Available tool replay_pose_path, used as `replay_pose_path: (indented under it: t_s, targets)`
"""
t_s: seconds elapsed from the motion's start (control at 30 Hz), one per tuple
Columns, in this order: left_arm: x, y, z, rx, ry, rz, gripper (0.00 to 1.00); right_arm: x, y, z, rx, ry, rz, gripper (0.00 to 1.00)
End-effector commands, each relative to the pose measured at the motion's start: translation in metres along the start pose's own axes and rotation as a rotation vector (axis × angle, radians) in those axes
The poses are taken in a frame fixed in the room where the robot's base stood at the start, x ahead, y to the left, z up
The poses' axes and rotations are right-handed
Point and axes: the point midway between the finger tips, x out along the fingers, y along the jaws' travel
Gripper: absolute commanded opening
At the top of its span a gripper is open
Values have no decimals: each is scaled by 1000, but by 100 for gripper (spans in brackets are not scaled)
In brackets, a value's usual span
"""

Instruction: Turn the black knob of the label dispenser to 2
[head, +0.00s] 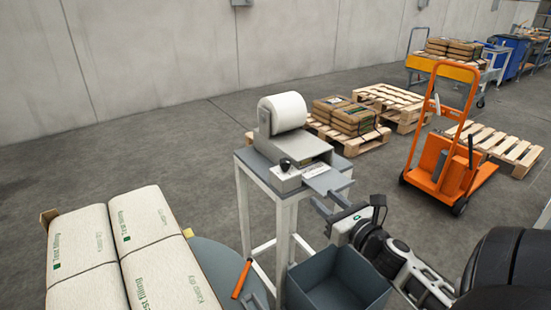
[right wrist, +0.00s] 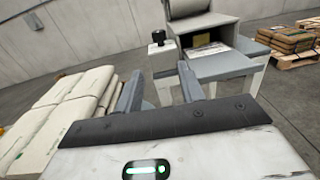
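The label dispenser (head: 300,148) is a grey machine with a white roll on top, standing on a small grey table in the head view. Its black knob (head: 285,164) is on the front left of the machine, and it also shows upright on a light block in the right wrist view (right wrist: 158,36). The knob's setting and any numbers are too small to read. My right gripper (head: 329,204) is open and empty, in front of and to the right of the knob, apart from it. In the right wrist view its fingers (right wrist: 160,72) point toward the dispenser. My left gripper is not in view.
A flat plate (head: 328,181) juts from the dispenser's front, near my right gripper. A grey open bin (head: 335,283) stands below. White sacks (head: 120,260) are stacked at the left. Pallets and an orange lift truck (head: 445,160) stand farther off right.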

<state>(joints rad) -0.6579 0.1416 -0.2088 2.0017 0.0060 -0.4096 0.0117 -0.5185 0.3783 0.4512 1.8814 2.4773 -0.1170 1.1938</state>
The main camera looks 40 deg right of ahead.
Motion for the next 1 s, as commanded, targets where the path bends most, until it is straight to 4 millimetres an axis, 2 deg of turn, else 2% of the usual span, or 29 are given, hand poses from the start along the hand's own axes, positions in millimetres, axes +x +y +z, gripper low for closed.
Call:
replay_pose_path:
  t_s: [0.17, 0.27, 0.8, 1.0]
  targets:
    - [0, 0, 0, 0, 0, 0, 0, 4, 0, 1, 1, -2, 1, 39]
    - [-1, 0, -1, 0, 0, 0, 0, 14, 0, 1, 0, -4, 2, 39]
    - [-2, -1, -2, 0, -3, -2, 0, 125, 1, 2, -2, -4, 3, 39]
    - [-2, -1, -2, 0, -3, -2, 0, 151, 2, 1, -3, -2, 3, 39]
